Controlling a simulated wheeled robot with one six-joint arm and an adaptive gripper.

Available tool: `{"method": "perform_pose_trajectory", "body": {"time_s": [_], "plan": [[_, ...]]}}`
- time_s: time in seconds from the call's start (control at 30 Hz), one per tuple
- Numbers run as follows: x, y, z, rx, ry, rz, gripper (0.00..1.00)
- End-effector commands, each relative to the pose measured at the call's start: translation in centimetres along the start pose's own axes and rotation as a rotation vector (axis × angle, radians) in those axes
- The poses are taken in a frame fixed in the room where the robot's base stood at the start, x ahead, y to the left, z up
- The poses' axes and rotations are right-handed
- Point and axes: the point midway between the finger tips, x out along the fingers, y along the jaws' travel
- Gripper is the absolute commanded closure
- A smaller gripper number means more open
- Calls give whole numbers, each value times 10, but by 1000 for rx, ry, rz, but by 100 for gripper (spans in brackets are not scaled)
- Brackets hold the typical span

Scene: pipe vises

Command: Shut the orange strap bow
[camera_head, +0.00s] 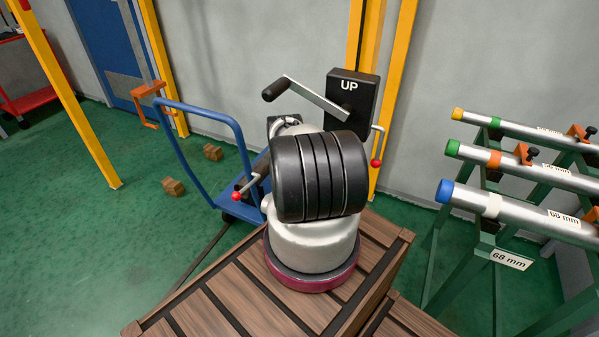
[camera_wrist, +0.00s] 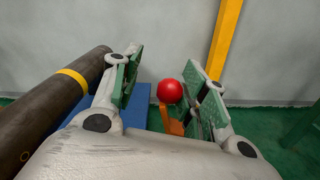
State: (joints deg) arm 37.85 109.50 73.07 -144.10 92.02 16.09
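An orange bar topped by a red ball shows in the wrist view; the bar (camera_wrist: 173,122) runs down below the ball (camera_wrist: 170,92). It looks like part of the orange strap bow, but most of it is hidden. My gripper (camera_wrist: 165,68) is open, its two green-padded fingers apart on either side of the ball in the picture. I cannot tell whether the ball lies fully between the pads. No grip on it shows. In the head view my arm hides the gripper and this bow. A dark pipe (camera_wrist: 50,112) with a yellow band lies left of the fingers.
Blue surface (camera_wrist: 136,118) lies behind the left finger. In the head view a blue cart handle (camera_head: 205,112) stands left of my arm. A black UP box (camera_head: 350,100) with a crank is behind it. Pipes on a green rack (camera_head: 510,208) stand right. Floor at left is largely open.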

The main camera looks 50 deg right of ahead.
Motion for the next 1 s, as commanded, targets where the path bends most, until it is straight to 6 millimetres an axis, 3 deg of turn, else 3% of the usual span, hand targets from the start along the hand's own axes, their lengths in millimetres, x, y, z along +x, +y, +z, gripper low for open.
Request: {"method": "perform_pose_trajectory", "body": {"time_s": [0.23, 0.63, 1.0], "plan": [[-8, 0, 0, -1, 1, 0, 57], [-70, 1, -1, -1, 2, 2, 57], [-75, 0, 0, 0, 0, 0, 57]]}}
